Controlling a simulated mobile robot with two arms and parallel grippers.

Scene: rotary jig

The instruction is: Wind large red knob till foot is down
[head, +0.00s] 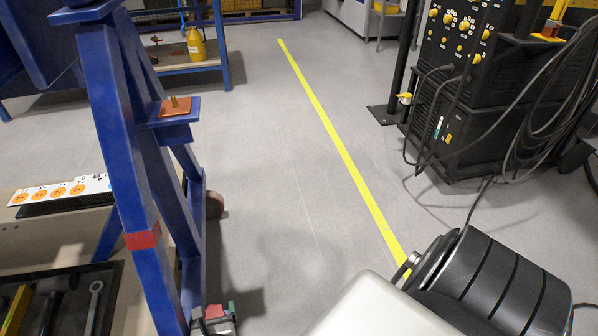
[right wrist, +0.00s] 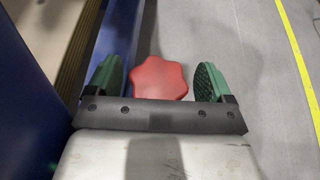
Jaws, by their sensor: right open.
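The large red knob (right wrist: 160,80) has a lobed, star-like rim and shows in the right wrist view. My right gripper (right wrist: 157,76) is open, with one green pad on each side of the knob. The foot is not visible in either view. My left gripper is not in view.
A black cabinet with yellow knobs (head: 450,110) and hanging cables stands at right. Grey floor with a yellow line (head: 335,140) is clear between.

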